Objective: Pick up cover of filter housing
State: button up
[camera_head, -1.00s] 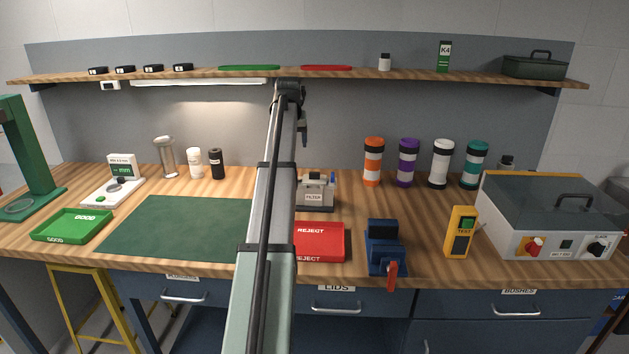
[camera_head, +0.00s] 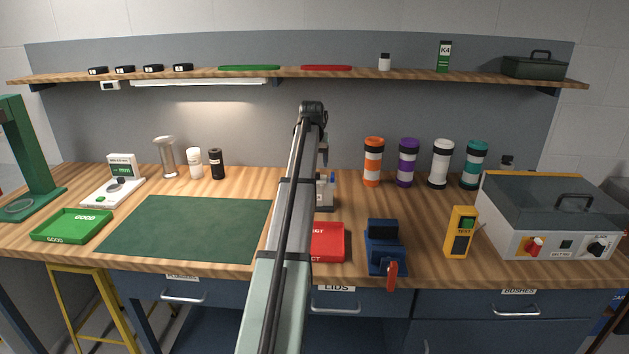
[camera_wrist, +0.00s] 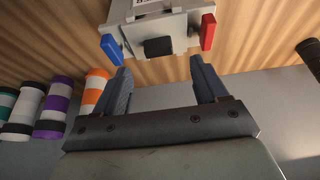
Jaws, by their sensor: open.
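The filter housing (camera_head: 326,192) stands on the bench, mostly hidden behind my arm in the head view. In the wrist view the housing (camera_wrist: 188,8) is at the top, with a blue tab on its left and a red tab on its right. Its light grey cover (camera_wrist: 178,33) carries a dark knob (camera_wrist: 158,46). My gripper (camera_wrist: 159,66) is open and empty, its two fingers on either side of the knob in the picture. The fingers look apart from the knob; the exact gap cannot be told. In the head view my gripper (camera_head: 323,158) is just above the housing.
A red reject tray (camera_head: 328,243) and a blue device with a red lever (camera_head: 386,247) are in front. Several banded canisters (camera_head: 373,162) stand to the right. The green mat (camera_head: 185,228) at left is clear. A shelf (camera_head: 345,75) runs above.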

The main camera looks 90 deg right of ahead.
jog(key=shift+x, duration=2.7)
jog(key=shift+a, duration=0.15)
jog(key=shift+c, duration=0.2)
jog(key=c, duration=1.2)
